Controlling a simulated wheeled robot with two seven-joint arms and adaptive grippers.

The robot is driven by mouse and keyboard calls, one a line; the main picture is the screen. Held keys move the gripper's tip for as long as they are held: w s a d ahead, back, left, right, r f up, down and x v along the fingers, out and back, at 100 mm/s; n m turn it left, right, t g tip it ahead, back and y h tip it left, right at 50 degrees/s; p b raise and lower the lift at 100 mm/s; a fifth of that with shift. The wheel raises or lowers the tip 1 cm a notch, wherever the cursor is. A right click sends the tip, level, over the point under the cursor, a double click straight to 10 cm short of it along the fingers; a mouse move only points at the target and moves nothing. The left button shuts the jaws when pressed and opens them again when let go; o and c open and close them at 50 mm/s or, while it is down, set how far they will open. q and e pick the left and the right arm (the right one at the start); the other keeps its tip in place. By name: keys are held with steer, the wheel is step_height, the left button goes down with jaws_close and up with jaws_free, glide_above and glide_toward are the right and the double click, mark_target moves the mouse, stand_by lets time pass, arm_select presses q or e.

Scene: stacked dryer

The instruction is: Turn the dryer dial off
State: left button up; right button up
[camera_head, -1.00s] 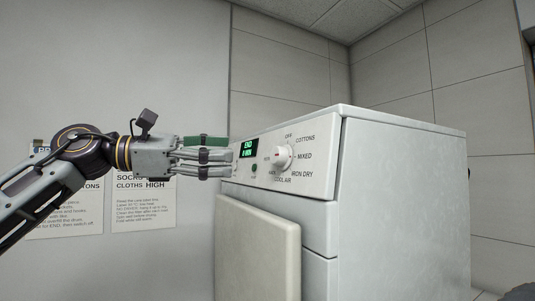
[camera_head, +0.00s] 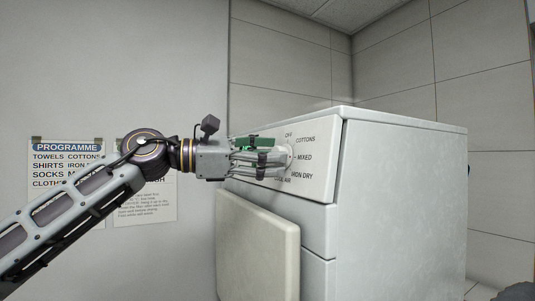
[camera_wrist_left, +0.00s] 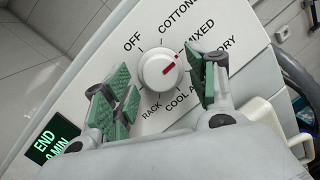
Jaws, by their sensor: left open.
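The round white dial (camera_wrist_left: 160,69) with a red mark is on the dryer's (camera_head: 410,190) front panel. In the left wrist view the mark points to the right, roughly toward the MIXED side; a finger hides part of the lettering there. OFF (camera_wrist_left: 132,43) is printed up and left of the dial. My left gripper (camera_head: 274,153) is at the panel, its fingers level with the dial and mostly covering it in the head view. Its green-padded fingers are open, spread on both sides of the dial; I cannot tell whether they touch it. My right gripper is out of view.
The lit END display (camera_wrist_left: 52,139) is left of the dial in the left wrist view. A pale door panel (camera_head: 258,245) stands out below the control panel. A programme notice (camera_head: 66,160) hangs on the wall behind my left arm.

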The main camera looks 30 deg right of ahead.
arm_select(q)
steer(key=c, duration=1.1)
steer(key=shift+o, duration=0.2)
